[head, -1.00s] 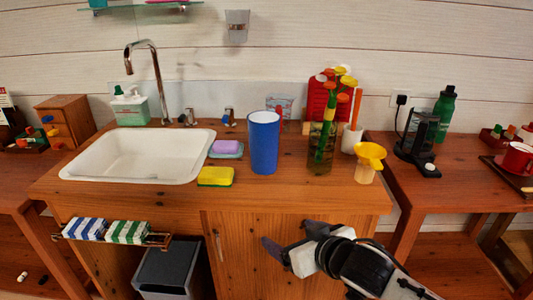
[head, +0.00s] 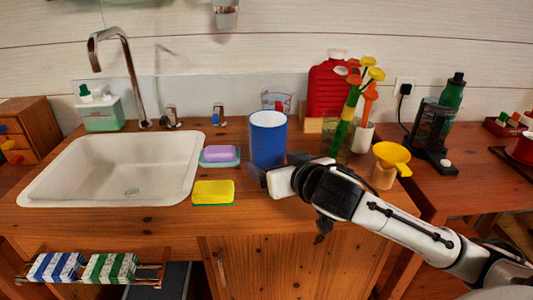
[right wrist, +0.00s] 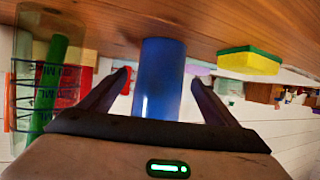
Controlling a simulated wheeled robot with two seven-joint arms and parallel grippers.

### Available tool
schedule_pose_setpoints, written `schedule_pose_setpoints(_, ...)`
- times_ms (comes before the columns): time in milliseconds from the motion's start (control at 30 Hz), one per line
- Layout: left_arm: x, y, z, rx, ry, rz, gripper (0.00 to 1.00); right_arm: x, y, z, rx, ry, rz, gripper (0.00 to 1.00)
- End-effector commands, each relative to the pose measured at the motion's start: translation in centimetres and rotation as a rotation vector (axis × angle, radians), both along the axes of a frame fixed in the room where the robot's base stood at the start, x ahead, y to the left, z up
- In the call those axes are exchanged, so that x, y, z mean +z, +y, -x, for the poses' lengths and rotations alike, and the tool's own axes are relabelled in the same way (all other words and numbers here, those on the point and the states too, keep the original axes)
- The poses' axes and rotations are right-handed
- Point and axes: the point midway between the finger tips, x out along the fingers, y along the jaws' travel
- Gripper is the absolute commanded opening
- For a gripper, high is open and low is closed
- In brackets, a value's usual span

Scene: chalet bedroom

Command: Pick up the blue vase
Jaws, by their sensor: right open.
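The blue vase (head: 268,137) is a plain upright cylinder with a white inside, standing on the wooden counter behind the sink cabinet's front edge. My right gripper (head: 276,168) is low at the vase's near side, with its fingers open. In the right wrist view, which is upside down, the vase (right wrist: 160,80) shows between the two open fingers (right wrist: 160,90). I cannot tell whether either finger touches it. The vase's lower part is partly hidden by the gripper in the head view. My left gripper is not in view.
Left of the vase are a purple soap (head: 217,153) on a dish, a yellow-green sponge (head: 213,193) and the white sink (head: 60,190). Right of it stand a glass vase of flowers (head: 339,143) and a yellow funnel (head: 392,157), close to my right arm.

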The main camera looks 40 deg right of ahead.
Motion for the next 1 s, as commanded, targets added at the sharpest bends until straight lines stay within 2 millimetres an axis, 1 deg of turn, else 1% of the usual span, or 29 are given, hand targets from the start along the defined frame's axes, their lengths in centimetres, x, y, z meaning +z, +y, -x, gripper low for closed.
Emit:
schedule_pose_setpoints(133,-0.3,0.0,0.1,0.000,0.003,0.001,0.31,-0.7,-0.2,-0.9,-0.001,0.001,0.000,0.83)
schedule_pose_setpoints(300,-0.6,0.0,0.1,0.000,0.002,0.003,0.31,-2.6,-0.6,-2.8,-0.002,0.001,0.001,0.83)
schedule_pose_setpoints(433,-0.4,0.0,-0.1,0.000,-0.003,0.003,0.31,-3.0,-0.9,-4.2,-0.001,0.000,-0.001,0.83)
schedule_pose_setpoints(533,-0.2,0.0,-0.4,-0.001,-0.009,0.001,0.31,-3.2,-1.0,-4.6,0.001,0.000,0.000,0.83)
schedule_pose_setpoints(733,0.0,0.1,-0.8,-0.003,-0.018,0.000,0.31,-3.2,-1.0,-4.6,0.001,0.000,0.000,0.83)
schedule_pose_setpoints(967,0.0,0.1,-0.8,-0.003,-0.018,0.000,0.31,-3.2,-1.0,-4.6,0.000,0.000,0.000,0.44)
schedule_pose_setpoints(1000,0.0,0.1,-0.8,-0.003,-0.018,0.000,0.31,-3.2,-1.0,-4.6,0.000,0.000,0.000,0.37)
